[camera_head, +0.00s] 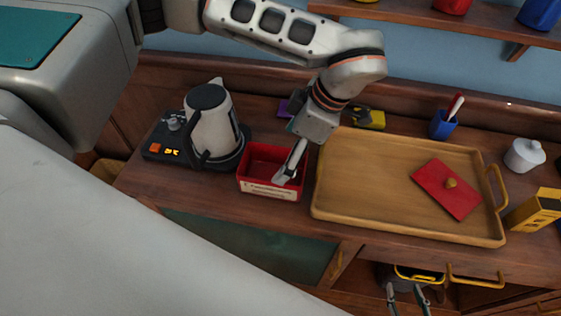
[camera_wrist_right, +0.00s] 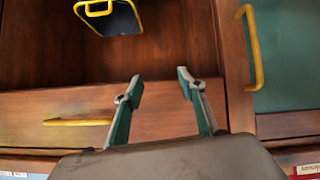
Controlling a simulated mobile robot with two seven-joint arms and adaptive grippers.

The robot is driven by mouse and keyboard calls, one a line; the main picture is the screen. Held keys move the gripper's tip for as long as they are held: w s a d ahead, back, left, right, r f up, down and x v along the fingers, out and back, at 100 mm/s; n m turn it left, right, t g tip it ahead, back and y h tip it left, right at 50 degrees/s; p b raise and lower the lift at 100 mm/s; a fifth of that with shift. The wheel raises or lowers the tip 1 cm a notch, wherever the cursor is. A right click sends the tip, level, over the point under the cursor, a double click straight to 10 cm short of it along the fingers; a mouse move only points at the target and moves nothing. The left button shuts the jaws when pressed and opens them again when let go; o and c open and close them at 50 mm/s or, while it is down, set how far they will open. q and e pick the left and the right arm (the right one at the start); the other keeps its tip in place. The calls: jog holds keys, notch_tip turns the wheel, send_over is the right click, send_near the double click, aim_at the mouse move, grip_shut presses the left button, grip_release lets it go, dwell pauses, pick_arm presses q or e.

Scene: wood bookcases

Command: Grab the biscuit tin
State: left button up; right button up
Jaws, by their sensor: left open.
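The red open-topped tin (camera_head: 269,192) stands on the wooden counter, with a pale label on its front; I cannot read the label clearly. A red lid with a round knob (camera_head: 446,189) lies on the wooden tray. My left gripper (camera_head: 287,179) reaches down at the tin's right side, open, with its fingers over or around the right wall; whether it touches is unclear. My right gripper (camera_head: 408,301) is low in front of the cabinet; in the right wrist view (camera_wrist_right: 156,90) its fingers are apart with nothing between them.
A kettle (camera_head: 212,122) on a dark base stands left of the tin. The wooden tray (camera_head: 335,170) is close on its right. A blue cup (camera_head: 442,127), white lidded pot (camera_head: 524,155) and yellow box (camera_head: 537,209) stand farther right. A yellow-handled dark container (camera_wrist_right: 108,18) is by the right gripper.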

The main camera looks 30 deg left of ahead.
aim_at(268, 174)
pick_arm(q)
jog(key=x, duration=0.6)
jog(key=shift+s+a+p, duration=0.2)
jog(key=shift+p, duration=0.1)
jog(key=shift+a+f, duration=0.2)
jog(key=shift+f, duration=0.35)
jog(key=c, duration=1.4)
jog(key=shift+c, duration=0.3)
